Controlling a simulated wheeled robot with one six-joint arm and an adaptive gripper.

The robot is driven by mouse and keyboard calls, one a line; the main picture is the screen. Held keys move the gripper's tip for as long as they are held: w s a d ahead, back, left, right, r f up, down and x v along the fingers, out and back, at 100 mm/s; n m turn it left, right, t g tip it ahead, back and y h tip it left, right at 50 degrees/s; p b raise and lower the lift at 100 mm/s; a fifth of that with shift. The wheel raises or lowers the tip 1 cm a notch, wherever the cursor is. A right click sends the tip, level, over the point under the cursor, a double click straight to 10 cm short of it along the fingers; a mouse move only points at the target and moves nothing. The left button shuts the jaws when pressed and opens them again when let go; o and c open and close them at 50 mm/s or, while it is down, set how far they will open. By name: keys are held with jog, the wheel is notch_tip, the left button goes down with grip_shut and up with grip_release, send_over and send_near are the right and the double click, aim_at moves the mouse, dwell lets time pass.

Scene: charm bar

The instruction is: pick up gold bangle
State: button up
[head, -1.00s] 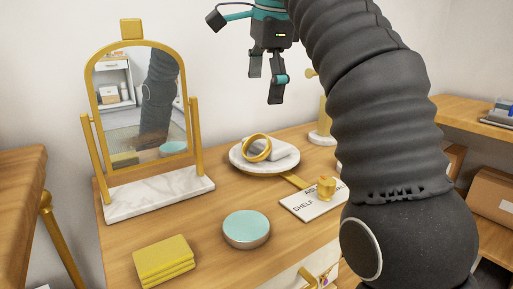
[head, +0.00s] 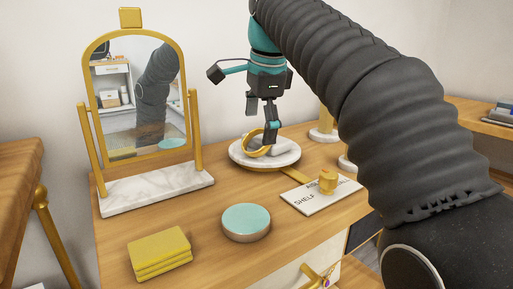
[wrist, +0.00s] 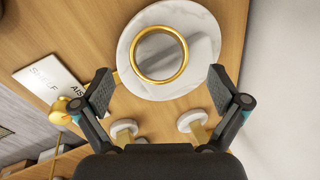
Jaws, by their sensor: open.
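The gold bangle (head: 256,149) rests on a round white marble plate (head: 286,157) on the wooden counter. In the wrist view the bangle (wrist: 159,28) is a gold ring lying on the marble plate (wrist: 132,78), partly over a pale grey-white piece (wrist: 203,55). My gripper (head: 262,140) is open and points down at the plate, with its fingers very close to the bangle in the head view. In the wrist view the bangle lies ahead of my gripper (wrist: 160,92), outside the gap between the spread fingertips. I cannot tell whether a finger touches it.
A gold-framed mirror (head: 88,108) stands on the left. Marble-based gold stands (head: 324,134) are close behind right.

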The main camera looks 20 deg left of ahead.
jog(key=shift+b+x, duration=0.35)
jog(key=shift+x, duration=1.15)
jog(key=c, duration=1.2)
